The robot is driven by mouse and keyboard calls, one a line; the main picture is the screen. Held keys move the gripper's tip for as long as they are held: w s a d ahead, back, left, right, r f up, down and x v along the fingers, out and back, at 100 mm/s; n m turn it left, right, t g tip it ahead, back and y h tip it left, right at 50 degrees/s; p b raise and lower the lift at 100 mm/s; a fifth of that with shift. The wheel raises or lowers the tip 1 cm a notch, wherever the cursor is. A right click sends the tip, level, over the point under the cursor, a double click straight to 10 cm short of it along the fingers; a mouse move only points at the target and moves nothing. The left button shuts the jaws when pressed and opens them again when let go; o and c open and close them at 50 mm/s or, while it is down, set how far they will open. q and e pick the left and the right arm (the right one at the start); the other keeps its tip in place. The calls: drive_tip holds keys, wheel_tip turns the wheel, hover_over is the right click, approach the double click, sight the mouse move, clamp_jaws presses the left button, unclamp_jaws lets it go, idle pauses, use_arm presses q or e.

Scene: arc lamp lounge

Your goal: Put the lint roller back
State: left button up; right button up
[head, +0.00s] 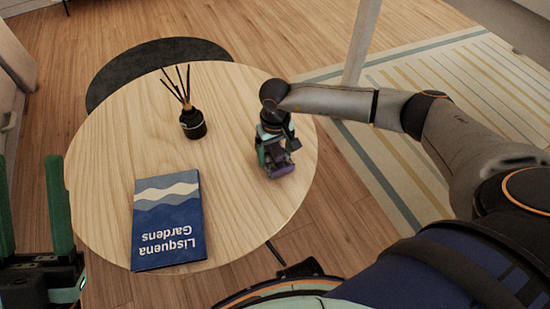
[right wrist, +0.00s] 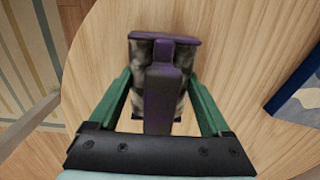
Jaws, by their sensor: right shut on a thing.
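The lint roller (head: 279,170) is purple with a mottled grey and white roll. It is at the right side of the round wooden table (head: 110,145), under my right gripper (head: 274,155). In the right wrist view the lint roller (right wrist: 163,85) is between the two green fingers of my right gripper (right wrist: 160,95), which is shut on it. I cannot tell whether the roller touches the tabletop or hangs just above it. My left gripper (head: 34,205) is at the lower left of the head view, its green fingers apart with nothing between them.
A dark reed diffuser (head: 193,124) with several sticks stands toward the back of the table. A blue book (head: 168,220) titled "Lisquena Gardens" lies at the front left. Bare tabletop lies between the book and the roller. A striped rug (head: 440,100) is on the floor at right.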

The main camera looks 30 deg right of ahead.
use_arm(q)
drive_tip(key=shift+d+f, duration=0.1)
drive_tip(key=shift+f, duration=0.25)
use_arm(e)
drive_tip(key=shift+f, duration=0.55)
drive_tip(key=shift+f, duration=0.2)
drive_tip(key=o, duration=1.1)
use_arm(q)
drive_tip(key=shift+f, duration=0.15)
